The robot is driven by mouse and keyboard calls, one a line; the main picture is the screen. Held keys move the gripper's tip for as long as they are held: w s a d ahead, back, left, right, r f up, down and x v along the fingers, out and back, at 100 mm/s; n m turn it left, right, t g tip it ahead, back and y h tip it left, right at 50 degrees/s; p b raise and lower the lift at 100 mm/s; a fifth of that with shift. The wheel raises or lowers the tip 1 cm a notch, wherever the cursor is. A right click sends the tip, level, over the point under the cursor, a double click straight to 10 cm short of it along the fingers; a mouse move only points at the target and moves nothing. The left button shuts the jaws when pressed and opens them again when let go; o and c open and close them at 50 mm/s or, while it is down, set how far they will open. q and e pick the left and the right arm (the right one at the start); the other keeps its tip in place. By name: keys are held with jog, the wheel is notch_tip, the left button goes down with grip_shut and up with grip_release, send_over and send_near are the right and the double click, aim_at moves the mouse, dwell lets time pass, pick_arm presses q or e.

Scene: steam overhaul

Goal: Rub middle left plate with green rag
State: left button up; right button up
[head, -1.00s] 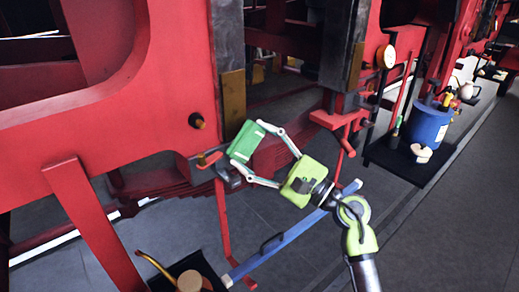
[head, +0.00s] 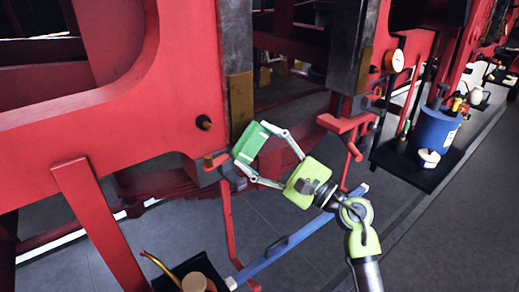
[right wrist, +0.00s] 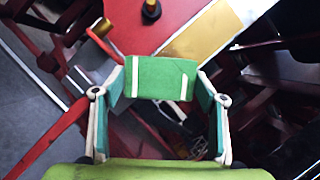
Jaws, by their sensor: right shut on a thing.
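My right gripper (head: 253,155) is shut on a green rag (head: 250,141), a folded pad with pale stripes. The rag also shows between the fingers in the right wrist view (right wrist: 162,80). A brass plate (head: 240,98) is on the dark upright at the left of the red frame; I take it as the middle left plate. The rag appears just below the plate's lower end. In the right wrist view the plate (right wrist: 208,30) runs up and right from behind the rag. I cannot tell whether they touch. My left gripper is not in view.
A dark bolt (head: 204,122) sticks out left of the plate. A second brass plate (head: 366,68) is on the upright farther right. A red bracket (head: 345,124) stands right of my gripper. A blue bucket (head: 433,130) stands on a black tray at the right.

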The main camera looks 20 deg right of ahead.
aim_at(256, 132)
jog(key=shift+w+a, duration=0.2)
jog(key=shift+w, duration=0.4)
jog(key=shift+r, duration=0.1)
jog(key=shift+s+r+p, duration=0.1)
jog(key=shift+r+p, duration=1.15)
jog(key=shift+r, duration=0.7)
jog(key=shift+f+b, duration=0.15)
jog(key=shift+b, duration=0.25)
notch_tip(256, 132, down, 4)
jog(key=b, duration=0.4)
